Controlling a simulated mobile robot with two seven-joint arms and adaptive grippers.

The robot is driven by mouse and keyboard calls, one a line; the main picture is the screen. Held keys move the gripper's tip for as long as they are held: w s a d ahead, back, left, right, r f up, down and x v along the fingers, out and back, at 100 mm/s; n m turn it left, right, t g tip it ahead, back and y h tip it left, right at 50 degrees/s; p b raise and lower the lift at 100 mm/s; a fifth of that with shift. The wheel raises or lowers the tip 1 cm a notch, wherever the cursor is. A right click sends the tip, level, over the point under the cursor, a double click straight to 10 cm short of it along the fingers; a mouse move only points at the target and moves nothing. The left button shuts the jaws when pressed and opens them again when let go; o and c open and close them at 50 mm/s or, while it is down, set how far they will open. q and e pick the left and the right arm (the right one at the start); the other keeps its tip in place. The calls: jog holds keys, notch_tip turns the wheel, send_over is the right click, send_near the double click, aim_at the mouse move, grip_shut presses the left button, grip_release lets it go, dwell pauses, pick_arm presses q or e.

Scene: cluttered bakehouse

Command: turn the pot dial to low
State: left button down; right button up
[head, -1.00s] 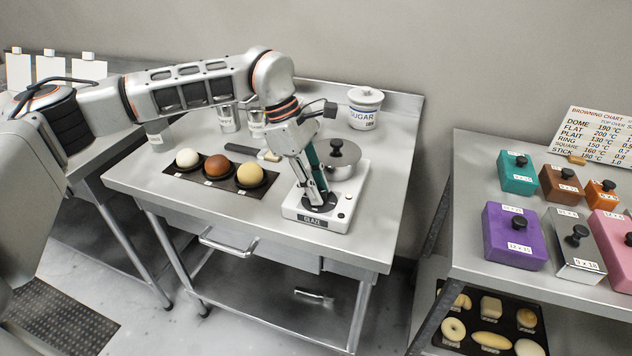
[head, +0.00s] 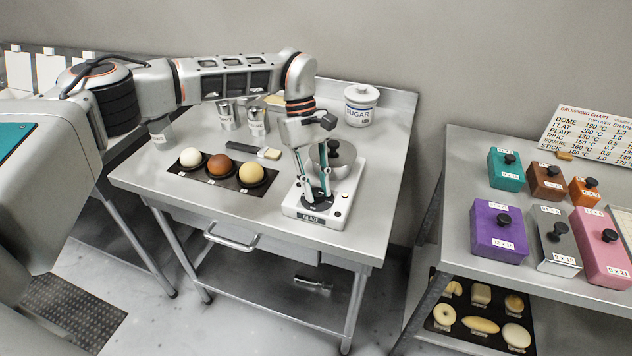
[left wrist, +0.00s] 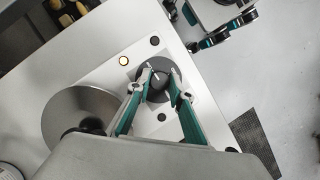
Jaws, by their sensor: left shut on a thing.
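The glaze pot unit has a white base (head: 290,208) with a GLAZE label at its front. Its steel pot (head: 345,158) with a black lid knob stands behind the dial; the lid (left wrist: 72,112) fills the left of the left wrist view. The round black dial (left wrist: 158,92) carries a short white pointer mark; no low marking is readable. My left gripper (left wrist: 160,86) is shut on the dial, one fingertip on each side. In the head view the left gripper (head: 316,196) reaches down onto the dial. Teal-and-grey parts at the wrist view's top right may be my right gripper.
Three dough balls on a dark tray (head: 255,188) lie left of the unit. A brush (head: 255,150), metal cups (head: 228,116) and a sugar jar (head: 360,106) stand behind. The table's front edge is close to the base. Coloured weights occupy the right table (head: 455,150).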

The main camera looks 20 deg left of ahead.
jog(key=shift+d+f, duration=0.1)
jog(key=shift+d, duration=0.2)
jog(key=shift+a, duration=0.1)
pick_arm(q)
jog(key=c, duration=1.8)
grip_release()
pick_arm(e)
jog(key=shift+a, duration=0.1)
jog(key=shift+s, duration=0.1)
pick_arm(q)
jog(key=shift+w+r, duration=0.1)
jog(key=v, duration=1.1)
jog(key=shift+a+r, duration=0.1)
jog(key=shift+r, duration=0.3)
